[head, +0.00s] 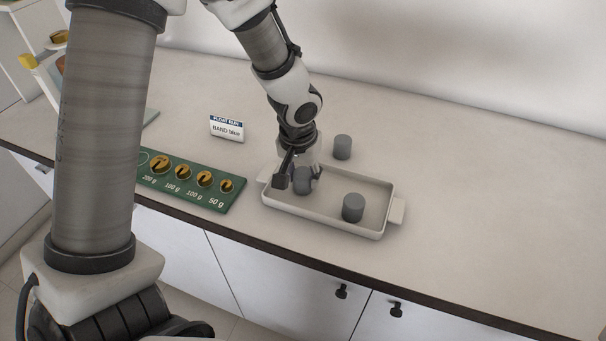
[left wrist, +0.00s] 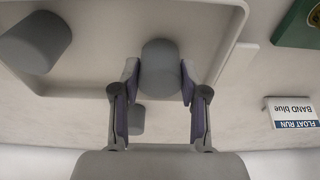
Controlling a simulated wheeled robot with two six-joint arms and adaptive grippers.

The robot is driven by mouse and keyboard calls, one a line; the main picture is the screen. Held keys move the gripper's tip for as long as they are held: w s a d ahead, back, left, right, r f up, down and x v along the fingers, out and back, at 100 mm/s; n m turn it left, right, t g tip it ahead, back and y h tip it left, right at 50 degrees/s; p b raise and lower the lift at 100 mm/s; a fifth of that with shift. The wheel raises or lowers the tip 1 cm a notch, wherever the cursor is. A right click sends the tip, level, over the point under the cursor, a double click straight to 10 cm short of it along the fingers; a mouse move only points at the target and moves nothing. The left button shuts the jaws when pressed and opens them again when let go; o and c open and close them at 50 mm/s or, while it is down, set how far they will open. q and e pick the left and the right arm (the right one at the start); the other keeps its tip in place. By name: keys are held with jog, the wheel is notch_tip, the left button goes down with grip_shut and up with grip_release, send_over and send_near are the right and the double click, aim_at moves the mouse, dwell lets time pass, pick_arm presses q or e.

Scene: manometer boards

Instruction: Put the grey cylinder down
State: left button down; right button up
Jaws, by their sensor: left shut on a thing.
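My left gripper (head: 299,183) points down over the left part of the white tray (head: 330,225). It is shut on a grey cylinder (left wrist: 160,68), which shows upright between the two finger pads in the left wrist view. In the head view the fingers partly cover this cylinder, and I cannot tell whether its base touches the tray floor. A second grey cylinder (head: 353,208) stands in the right part of the tray. A third grey cylinder (head: 342,147) stands on the counter behind the tray. My right gripper is not in view.
A green board (head: 222,203) with several brass weights lies left of the tray. A sign reading "FLOAT RUN BAND blue" (head: 227,128) stands behind it. The tray has a handle (head: 397,211) at its right end. The counter to the right is clear.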

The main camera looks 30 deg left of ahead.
aim_at(299, 180)
pick_arm(q)
jog(key=shift+f, duration=0.3)
jog(key=c, duration=0.6)
grip_release()
jog(key=shift+w, duration=0.1)
jog(key=shift+r+p, duration=0.45)
jog(key=shift+r, duration=0.1)
notch_tip(299, 180, up, 11)
jog(key=s+p, duration=0.1)
jog(key=s, duration=0.1)
jog(key=shift+d+r, duration=0.15)
jog(key=shift+d, duration=0.05)
